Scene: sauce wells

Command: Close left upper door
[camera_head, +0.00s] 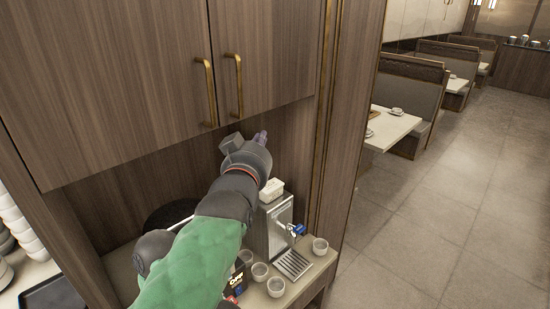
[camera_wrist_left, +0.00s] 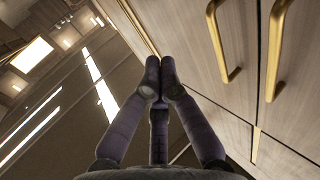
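The left upper door (camera_head: 105,75) is brown wood grain with a vertical brass handle (camera_head: 207,92) near its right edge. It looks flush with the right upper door (camera_head: 265,45), which has its own brass handle (camera_head: 238,85). My left gripper (camera_head: 261,137) is below the doors' lower edge, right of both handles, and appears apart from them. In the left wrist view its dark fingertips (camera_wrist_left: 160,72) meet with nothing visible between them. The two handles also show there, the nearer (camera_wrist_left: 275,50) and the farther (camera_wrist_left: 218,45). My right gripper is out of view.
Below the cabinet is a counter with a metal dispenser (camera_head: 272,230), a drip grille (camera_head: 293,264) and several cups. Stacked bowls (camera_head: 22,225) stand at the left. A wood side panel (camera_head: 350,110) borders the cabinet on the right. Open floor and dining booths lie beyond.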

